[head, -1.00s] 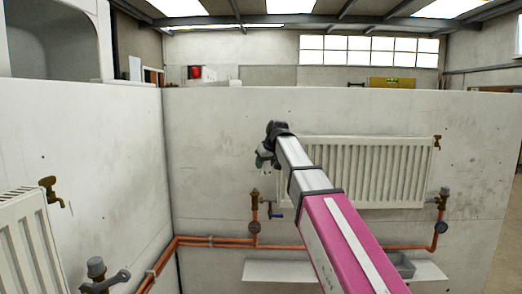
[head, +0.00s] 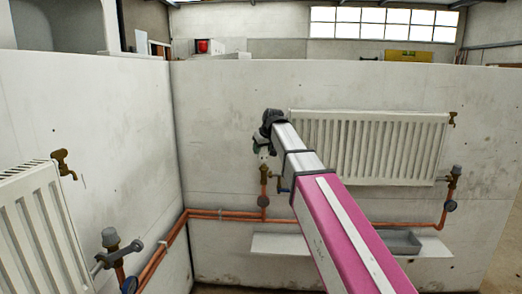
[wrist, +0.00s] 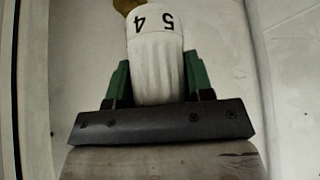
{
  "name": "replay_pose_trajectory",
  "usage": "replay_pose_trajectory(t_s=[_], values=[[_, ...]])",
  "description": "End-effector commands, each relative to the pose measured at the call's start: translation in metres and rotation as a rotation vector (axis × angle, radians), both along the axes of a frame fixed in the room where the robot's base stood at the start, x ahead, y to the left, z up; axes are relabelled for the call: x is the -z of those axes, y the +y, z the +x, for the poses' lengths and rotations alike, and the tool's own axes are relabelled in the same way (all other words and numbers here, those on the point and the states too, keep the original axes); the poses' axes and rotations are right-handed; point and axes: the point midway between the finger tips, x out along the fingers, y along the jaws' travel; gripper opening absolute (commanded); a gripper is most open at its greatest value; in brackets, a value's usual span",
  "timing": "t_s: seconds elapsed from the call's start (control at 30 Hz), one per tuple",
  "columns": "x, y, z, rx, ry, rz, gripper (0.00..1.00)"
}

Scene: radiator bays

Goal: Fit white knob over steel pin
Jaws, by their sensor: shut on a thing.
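The white knob (wrist: 155,65) is ribbed, with dark "4" and "5" marks near its far end. My gripper (wrist: 157,80) is shut on it, one green finger on each side. In the head view my gripper (head: 262,147) is at the arm's end, left of the back-wall radiator and just above a brass valve (head: 264,172) in the picture. Brass, probably this valve, shows at the top edge of the wrist view (wrist: 124,5), by the knob's far end. The steel pin cannot be made out. Whether knob and valve touch cannot be told.
A white radiator (head: 368,147) hangs on the back wall, with another valve (head: 452,182) at its right. Copper pipe (head: 225,215) runs below, above a shelf (head: 275,244) with a grey tray (head: 400,242). A second radiator (head: 38,235) and grey-capped valve (head: 110,240) are at left.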

Motion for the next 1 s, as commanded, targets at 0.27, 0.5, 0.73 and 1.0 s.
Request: replay_pose_trajectory(t_s=[0.27, 0.5, 0.73, 1.0], values=[[0.003, -0.001, 0.026, 0.001, -0.001, 0.001, 0.21], [0.006, -0.001, 0.046, 0.0, -0.001, 0.001, 0.21], [0.017, -0.002, 0.061, 0.0, 0.0, 0.0, 0.21], [0.037, -0.002, 0.066, 0.0, 0.0, 0.0, 0.21]])
